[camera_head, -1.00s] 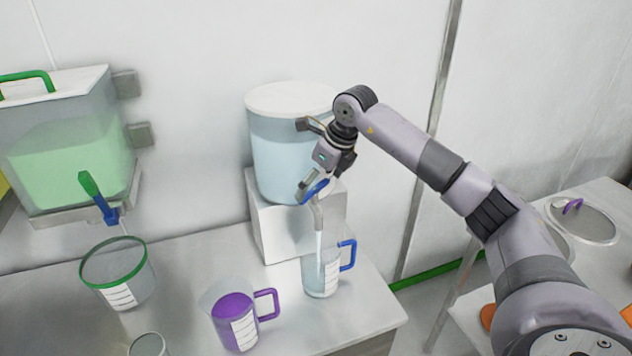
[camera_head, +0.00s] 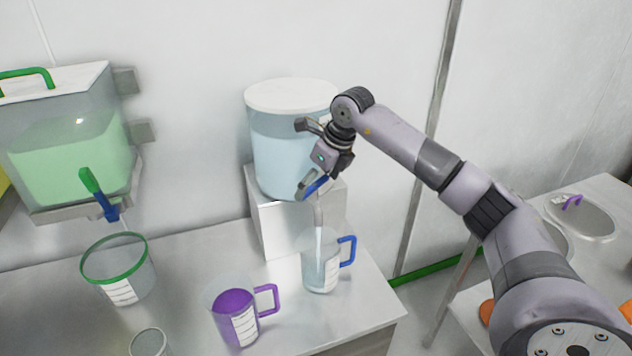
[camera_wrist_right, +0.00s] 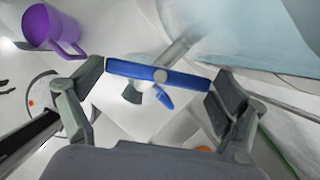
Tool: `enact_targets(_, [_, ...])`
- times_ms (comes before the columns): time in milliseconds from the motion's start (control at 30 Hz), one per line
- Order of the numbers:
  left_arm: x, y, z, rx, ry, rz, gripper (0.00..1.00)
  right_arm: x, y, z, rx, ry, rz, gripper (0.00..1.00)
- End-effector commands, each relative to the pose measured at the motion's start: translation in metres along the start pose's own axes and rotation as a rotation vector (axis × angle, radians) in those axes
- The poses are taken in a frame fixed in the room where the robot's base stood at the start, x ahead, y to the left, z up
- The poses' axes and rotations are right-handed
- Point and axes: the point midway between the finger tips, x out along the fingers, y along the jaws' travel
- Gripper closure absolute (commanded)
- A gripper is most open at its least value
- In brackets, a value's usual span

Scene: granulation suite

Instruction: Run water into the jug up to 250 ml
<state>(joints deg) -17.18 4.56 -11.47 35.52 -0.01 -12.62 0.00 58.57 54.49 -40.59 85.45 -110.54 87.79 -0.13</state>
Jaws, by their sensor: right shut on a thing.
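The clear jug (camera_head: 312,272) with a blue handle (camera_head: 347,251) stands upright on the bench under the spout (camera_head: 318,213) of the water tank (camera_head: 280,150). A thin stream of water runs from the spout into the jug, which holds some water. The scale marks are too small to read. My right gripper (camera_head: 310,187) is shut on the tank's blue tap lever (camera_head: 317,188). In the right wrist view the lever (camera_wrist_right: 185,78) spans between the fingers, and the jug's blue handle (camera_wrist_right: 164,99) shows below it. My left gripper is not in view.
A jug with purple contents (camera_head: 233,308) stands left of the clear jug. Further left, a green-rimmed beaker (camera_head: 140,285) sits under the green tank (camera_head: 75,160) and its tap (camera_head: 98,192). A small cup (camera_head: 148,343) stands in front.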

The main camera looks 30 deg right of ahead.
Motion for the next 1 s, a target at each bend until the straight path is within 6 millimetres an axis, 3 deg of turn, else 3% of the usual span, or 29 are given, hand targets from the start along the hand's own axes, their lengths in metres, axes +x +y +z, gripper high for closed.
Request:
enact_targets(333, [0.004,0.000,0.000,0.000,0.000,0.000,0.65,0.000,0.000,0.000,0.066,-0.001,-0.033,0.36])
enact_targets(1000, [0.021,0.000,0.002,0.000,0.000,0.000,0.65,-0.001,0.002,0.002,0.471,-0.006,-0.200,0.36])
